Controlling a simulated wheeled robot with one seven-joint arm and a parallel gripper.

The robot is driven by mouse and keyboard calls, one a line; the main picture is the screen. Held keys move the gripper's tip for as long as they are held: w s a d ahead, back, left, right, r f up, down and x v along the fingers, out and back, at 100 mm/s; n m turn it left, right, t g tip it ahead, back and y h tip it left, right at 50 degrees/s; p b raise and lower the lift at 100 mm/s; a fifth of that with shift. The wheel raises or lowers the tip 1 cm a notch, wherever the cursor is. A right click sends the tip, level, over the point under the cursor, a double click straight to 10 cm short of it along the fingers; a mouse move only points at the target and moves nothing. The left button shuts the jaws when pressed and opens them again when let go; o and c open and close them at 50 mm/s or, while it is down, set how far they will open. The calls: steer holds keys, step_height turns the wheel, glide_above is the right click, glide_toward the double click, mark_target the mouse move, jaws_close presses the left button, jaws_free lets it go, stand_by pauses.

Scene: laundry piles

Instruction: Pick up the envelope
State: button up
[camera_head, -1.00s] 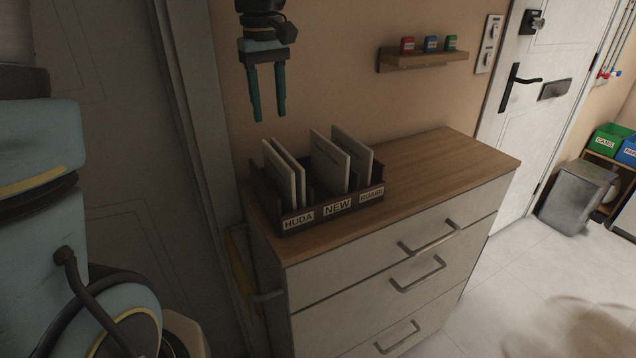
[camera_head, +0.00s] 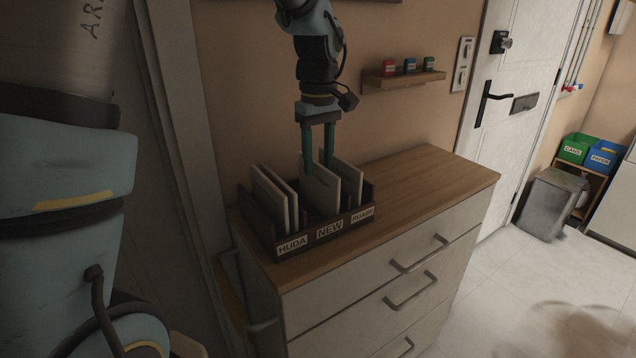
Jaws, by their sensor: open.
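Several pale envelopes stand upright in a dark wooden sorter (camera_head: 348,228) on the dresser top. The sorter's labels read HUDA, NEW and a third that is hard to read. One envelope (camera_head: 321,190) stands in the NEW compartment. Two envelopes (camera_head: 270,193) stand in the HUDA compartment, and another envelope (camera_head: 349,178) is in the right compartment. My gripper (camera_head: 318,168) points down over the NEW envelope, fingers apart. One finger is in front of or beside its top edge and the other is partly behind it. I cannot tell whether they touch it.
The wooden dresser top (camera_head: 430,180) is clear to the right of the sorter. A wall shelf (camera_head: 403,78) with small red, blue and green boxes is above it. A white door (camera_head: 522,60) is at the right, with green and blue bins (camera_head: 592,150) beyond.

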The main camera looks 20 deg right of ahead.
steer(key=shift+f, duration=0.85)
steer(key=shift+c, duration=0.2)
jaws_close()
stand_by(0.5)
